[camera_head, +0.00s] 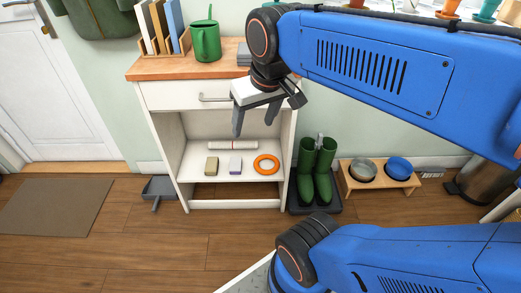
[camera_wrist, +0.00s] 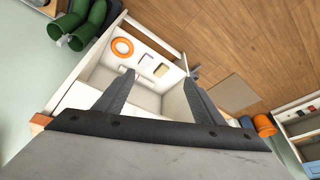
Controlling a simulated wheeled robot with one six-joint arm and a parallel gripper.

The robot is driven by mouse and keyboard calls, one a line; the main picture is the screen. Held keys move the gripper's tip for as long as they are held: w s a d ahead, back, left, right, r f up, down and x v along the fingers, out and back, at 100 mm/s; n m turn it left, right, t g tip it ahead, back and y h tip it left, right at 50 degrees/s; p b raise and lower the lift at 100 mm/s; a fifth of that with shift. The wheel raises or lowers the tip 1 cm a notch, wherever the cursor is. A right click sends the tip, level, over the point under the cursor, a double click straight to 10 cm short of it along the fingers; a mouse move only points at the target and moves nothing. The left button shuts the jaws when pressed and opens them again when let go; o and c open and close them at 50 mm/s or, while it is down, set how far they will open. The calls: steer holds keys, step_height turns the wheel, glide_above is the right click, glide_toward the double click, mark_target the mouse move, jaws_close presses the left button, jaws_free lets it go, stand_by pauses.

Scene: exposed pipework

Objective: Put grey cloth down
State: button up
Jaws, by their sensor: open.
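My gripper (camera_head: 254,127) is open and empty in front of the white cabinet (camera_head: 162,98), near its open shelf. In the wrist view my gripper (camera_wrist: 159,76) has its fingers apart with nothing between them. A grey, folded-looking item (camera_head: 243,54) lies on the wooden cabinet top, right of the green watering can (camera_head: 206,42). It may be the grey cloth, but it is partly hidden behind my arm. No cloth shows in the wrist view.
The shelf holds a white roll (camera_head: 232,145), an olive block (camera_head: 211,165), a purple-and-white block (camera_head: 235,165) and an orange ring (camera_head: 266,164). Green boots (camera_head: 316,170) and a bowl stand (camera_head: 352,182) are at right. Upright boards (camera_head: 157,27) stand on the cabinet top.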

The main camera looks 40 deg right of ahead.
steer(key=s+a+f+n, duration=0.1)
steer(key=s+f, duration=0.3)
steer(key=f, duration=0.2)
steer(key=shift+s+t, duration=0.25)
steer(key=shift+t, duration=0.15)
steer(key=shift+a+r, duration=0.1)
stand_by(0.6)
steer(key=o, duration=0.9)
steer(key=shift+w+r, duration=0.2)
steer(key=shift+r, duration=0.1)
steer(key=shift+c, duration=0.2)
steer(key=shift+o, duration=0.4)
steer(key=w+d+r+n+g, duration=0.1)
steer(key=w+d+r+n, duration=0.1)
steer(key=w+r, duration=0.5)
steer(key=w+d+r+n+g, duration=0.1)
steer(key=w+d+r+n, duration=0.2)
steer(key=w+r, duration=0.4)
step_height(320, 180, up, 4)
steer(key=shift+w+f, duration=0.1)
steer(key=shift+w, duration=0.2)
step_height(320, 180, up, 11)
steer(key=n+g, duration=0.3)
steer(key=n, duration=0.3)
glide_above(246, 47)
step_height(246, 47, down, 17)
steer(key=shift+s+r, duration=0.1)
steer(key=shift+s, duration=0.05)
